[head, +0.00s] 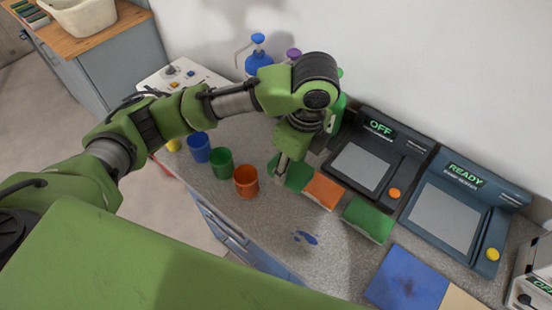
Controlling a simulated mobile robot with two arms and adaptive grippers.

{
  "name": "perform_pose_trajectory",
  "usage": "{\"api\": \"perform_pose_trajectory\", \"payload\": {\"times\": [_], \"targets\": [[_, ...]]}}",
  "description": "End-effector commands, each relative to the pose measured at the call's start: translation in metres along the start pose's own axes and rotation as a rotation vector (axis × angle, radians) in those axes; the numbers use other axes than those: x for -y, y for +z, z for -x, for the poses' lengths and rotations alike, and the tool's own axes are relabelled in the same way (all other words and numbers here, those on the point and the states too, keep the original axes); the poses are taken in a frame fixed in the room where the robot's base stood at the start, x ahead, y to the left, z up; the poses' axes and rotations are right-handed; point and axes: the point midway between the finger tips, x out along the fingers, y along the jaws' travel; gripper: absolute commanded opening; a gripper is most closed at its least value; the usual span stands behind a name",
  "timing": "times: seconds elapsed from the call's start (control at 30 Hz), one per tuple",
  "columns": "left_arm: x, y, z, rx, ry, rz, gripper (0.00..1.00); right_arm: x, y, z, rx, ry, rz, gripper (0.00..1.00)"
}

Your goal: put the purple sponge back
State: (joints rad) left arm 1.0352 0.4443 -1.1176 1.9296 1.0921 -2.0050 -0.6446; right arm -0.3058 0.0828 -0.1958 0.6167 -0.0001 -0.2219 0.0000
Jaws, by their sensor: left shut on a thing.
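I make out no purple sponge in the head view. My left gripper (282,172) reaches down over the counter, with its fingers shut at a green sponge (297,176) that shows on both sides of them. Whether this sponge is lifted or rests on the counter I cannot tell. An orange-topped sponge (324,190) lies just right of it, and another green-topped sponge (368,219) lies further right. My left wrist and forearm hide part of the counter behind the gripper. My right gripper is out of view.
Yellow, blue (198,148), green (221,163) and orange (246,181) cups stand left of the gripper. Pump bottles (258,58) stand behind. Scanner-like devices marked OFF (362,166) and READY (445,217) stand right. A blue stain (305,237) and blue panel (407,278) lie nearer.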

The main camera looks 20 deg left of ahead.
Motion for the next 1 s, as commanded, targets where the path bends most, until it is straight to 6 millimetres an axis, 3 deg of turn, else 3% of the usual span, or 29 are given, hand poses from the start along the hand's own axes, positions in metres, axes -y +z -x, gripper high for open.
{"api": "perform_pose_trajectory", "payload": {"times": [0.17,0.4,0.67,0.9,1.0], "targets": [[0.026,0.036,-0.021,0.004,0.003,0.008,0.27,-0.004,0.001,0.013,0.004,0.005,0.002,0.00],[0.045,0.055,-0.068,0.002,0.002,0.004,0.27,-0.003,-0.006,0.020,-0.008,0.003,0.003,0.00],[0.053,0.062,-0.085,0.001,0.001,0.002,0.27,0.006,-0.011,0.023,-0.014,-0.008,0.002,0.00],[0.053,0.059,-0.115,0.001,0.000,0.001,0.27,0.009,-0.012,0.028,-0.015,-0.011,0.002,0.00],[0.054,0.059,-0.116,0.001,-0.002,0.000,0.27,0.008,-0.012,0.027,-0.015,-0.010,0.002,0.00]]}}
